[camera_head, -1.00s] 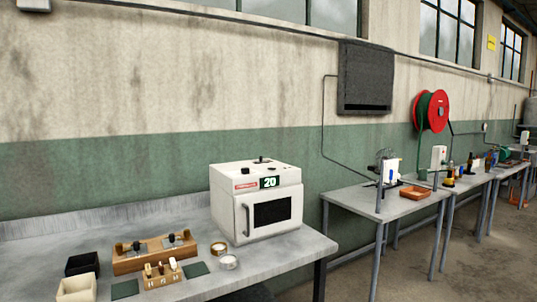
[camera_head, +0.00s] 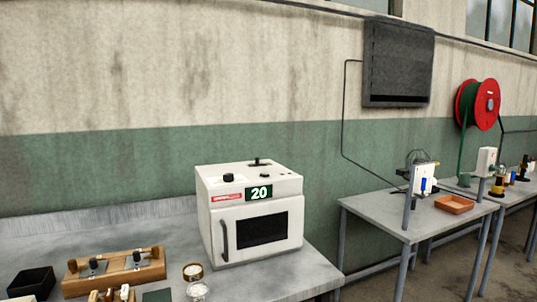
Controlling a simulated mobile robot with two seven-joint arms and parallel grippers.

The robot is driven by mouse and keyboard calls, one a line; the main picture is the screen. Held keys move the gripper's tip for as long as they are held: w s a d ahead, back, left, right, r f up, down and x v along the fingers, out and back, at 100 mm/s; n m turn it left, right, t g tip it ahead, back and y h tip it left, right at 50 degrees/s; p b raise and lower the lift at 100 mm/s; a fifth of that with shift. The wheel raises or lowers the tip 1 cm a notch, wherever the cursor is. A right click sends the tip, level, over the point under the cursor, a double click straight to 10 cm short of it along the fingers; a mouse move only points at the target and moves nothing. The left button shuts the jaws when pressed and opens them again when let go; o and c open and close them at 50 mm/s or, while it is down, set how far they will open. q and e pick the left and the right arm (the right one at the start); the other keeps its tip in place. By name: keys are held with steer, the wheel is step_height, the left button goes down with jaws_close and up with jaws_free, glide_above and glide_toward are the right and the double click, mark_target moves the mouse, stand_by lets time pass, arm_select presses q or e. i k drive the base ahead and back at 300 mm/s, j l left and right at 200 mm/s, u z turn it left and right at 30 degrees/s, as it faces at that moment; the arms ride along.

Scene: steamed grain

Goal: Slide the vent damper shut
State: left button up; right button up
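A white box-shaped oven (camera_head: 254,215) stands on the grey bench, its door shut, with a dark window, a dark handle at its left and a green display reading 20. On its top are a black knob (camera_head: 228,178) near the front left and a black slider-like piece (camera_head: 259,162) towards the back. Small dark marks also sit on the top at the right. Which of these is the vent damper, and its exact position, is too small to tell. Neither of my grippers shows in the view.
On the bench left of the oven are a wooden rack (camera_head: 115,271), a black box (camera_head: 32,283) and two small round dishes, one a tin (camera_head: 193,271). A second table (camera_head: 385,216) with equipment and an orange tray (camera_head: 454,204) stands to the right. Bare bench lies behind the rack.

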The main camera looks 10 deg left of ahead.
mark_target(257, 163)
steer(key=i+l, duration=0.7)
steer(key=i, duration=0.15)
